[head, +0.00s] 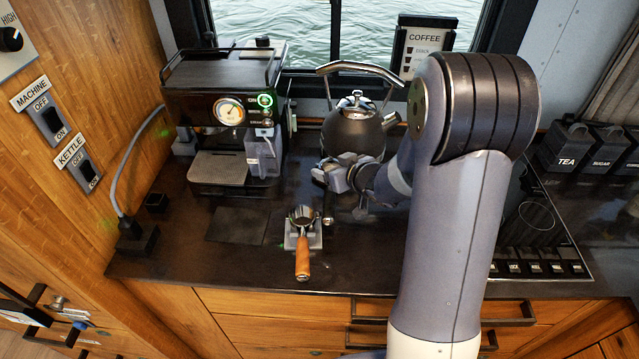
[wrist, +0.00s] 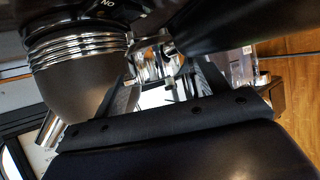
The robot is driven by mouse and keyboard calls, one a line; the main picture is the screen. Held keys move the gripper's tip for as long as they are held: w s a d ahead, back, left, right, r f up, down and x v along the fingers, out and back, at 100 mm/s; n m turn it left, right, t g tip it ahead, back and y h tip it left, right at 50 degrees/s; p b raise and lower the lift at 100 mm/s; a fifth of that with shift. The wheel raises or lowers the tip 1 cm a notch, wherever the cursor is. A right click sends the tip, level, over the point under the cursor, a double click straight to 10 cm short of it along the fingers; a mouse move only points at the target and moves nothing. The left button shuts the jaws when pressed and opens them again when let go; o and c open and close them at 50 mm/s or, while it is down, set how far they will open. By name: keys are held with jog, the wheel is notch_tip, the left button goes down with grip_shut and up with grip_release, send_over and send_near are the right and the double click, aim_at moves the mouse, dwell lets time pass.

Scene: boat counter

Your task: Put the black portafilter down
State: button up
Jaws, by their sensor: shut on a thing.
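My gripper (head: 335,174) is in front of the kettle, above the counter, with its fingers closed. In the wrist view, bright metal of what appears to be the black portafilter (wrist: 158,60) shows between the fingertips. A broad dark shape, perhaps its handle, runs to the upper right there. In the head view a dark, narrow piece with a silver end (head: 328,220) shows below the gripper; I cannot tell whether it touches the counter. Another portafilter with a wooden handle (head: 303,261) sits in a grey holder (head: 315,241) just to the left and nearer.
The kettle (head: 353,128) stands close behind my gripper and fills the left of the wrist view (wrist: 85,85). The espresso machine (head: 222,110) stands at the left. A dark mat (head: 237,226) lies bare before it. Labelled canisters (head: 567,148) stand far right.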

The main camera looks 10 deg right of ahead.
jog(key=shift+f, duration=3.3)
jog(key=shift+f+b, duration=0.25)
jog(key=shift+b, duration=0.1)
jog(key=o, duration=1.2)
jog(key=shift+r, duration=0.2)
